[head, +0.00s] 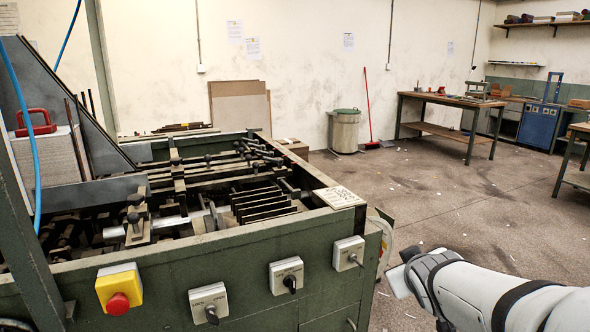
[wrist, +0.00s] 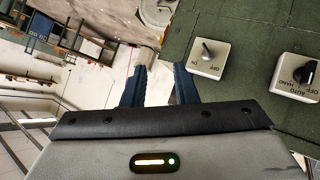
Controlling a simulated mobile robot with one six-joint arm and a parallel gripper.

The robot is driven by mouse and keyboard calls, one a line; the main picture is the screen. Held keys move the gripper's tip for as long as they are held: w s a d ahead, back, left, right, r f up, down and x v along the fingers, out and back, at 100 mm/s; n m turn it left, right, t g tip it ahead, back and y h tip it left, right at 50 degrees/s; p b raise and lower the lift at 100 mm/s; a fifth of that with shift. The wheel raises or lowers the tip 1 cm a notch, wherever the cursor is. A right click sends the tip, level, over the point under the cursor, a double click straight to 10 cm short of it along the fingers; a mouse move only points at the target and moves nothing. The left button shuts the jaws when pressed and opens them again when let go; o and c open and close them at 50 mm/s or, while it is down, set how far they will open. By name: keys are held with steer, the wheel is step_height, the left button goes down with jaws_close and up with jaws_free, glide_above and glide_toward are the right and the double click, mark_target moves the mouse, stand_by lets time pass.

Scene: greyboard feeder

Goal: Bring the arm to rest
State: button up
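My arm reaches in from the lower right of the head view, beside the right end of the green feeder machine (head: 290,240). Its fingers cannot be made out clearly there. In the wrist view the two dark blue fingers of my gripper (wrist: 159,82) stand apart, with nothing seen held between them. The feeder's green side panel (wrist: 230,95) shows to the right of the fingers, apart from them as far as I can tell.
Switch boxes (head: 286,275) and a red stop button (head: 118,303) line the feeder's front; one switch (wrist: 208,58) shows near the right finger. A bin (head: 345,131) and a workbench (head: 450,103) stand farther back. The floor (head: 450,200) right of the feeder is mostly clear.

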steer(key=s+a+r+m+g+y+p, duration=0.1)
steer(key=s+a+r+g+p, duration=0.2)
steer(key=s, duration=0.5)
steer(key=s+a+r+m+g+y+p, duration=0.1)
steer(key=s+a+r+m+g+p, duration=0.1)
steer(key=s+a+g+p, duration=0.3)
steer(key=s+r+p, duration=0.1)
steer(key=s+p, duration=0.2)
steer(key=s, duration=0.1)
steer(key=shift+r+p, duration=0.3)
steer(key=shift+r, duration=0.05)
